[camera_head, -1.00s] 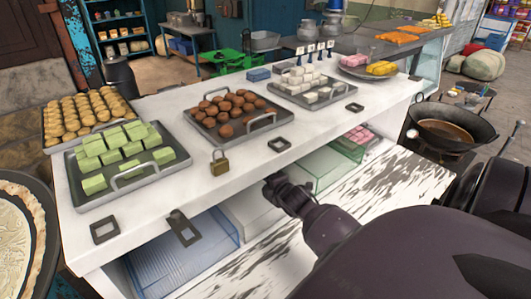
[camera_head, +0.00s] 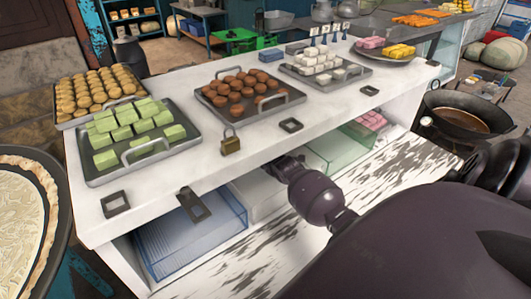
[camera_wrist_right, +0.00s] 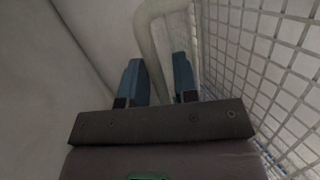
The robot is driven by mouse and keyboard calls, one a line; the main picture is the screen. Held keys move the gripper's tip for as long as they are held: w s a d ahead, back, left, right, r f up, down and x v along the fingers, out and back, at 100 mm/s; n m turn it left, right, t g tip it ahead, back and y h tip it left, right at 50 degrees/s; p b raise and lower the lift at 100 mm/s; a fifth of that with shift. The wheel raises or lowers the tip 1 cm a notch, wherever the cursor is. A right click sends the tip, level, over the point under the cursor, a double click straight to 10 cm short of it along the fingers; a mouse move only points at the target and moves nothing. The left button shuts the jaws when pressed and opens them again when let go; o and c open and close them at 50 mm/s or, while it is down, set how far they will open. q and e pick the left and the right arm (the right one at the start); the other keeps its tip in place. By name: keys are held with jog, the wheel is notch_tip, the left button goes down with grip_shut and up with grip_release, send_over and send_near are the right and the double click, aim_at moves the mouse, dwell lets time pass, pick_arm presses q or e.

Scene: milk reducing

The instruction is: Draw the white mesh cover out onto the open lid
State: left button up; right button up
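The white mesh cover (camera_wrist_right: 275,75) shows as a pale wire grid along the right of the right wrist view. A thick white bar (camera_wrist_right: 155,45), looking like its handle, runs down between the blue fingers of my right gripper (camera_wrist_right: 157,85). The fingers stand apart on either side of the bar; firm contact does not show. In the head view, my right wrist reaches under the counter top, which hides the fingertips. The open lid (camera_head: 405,165) is a worn white board lying out from the counter front. My left gripper is not in view.
A blue clear bin (camera_head: 190,240) and a green clear bin (camera_head: 340,150) sit on the shelf either side of my wrist. A pan (camera_head: 462,118) stands at right.

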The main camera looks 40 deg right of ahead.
jog(key=shift+w, duration=0.1)
jog(key=shift+c, duration=0.2)
grip_shut()
jog(key=shift+f, duration=0.1)
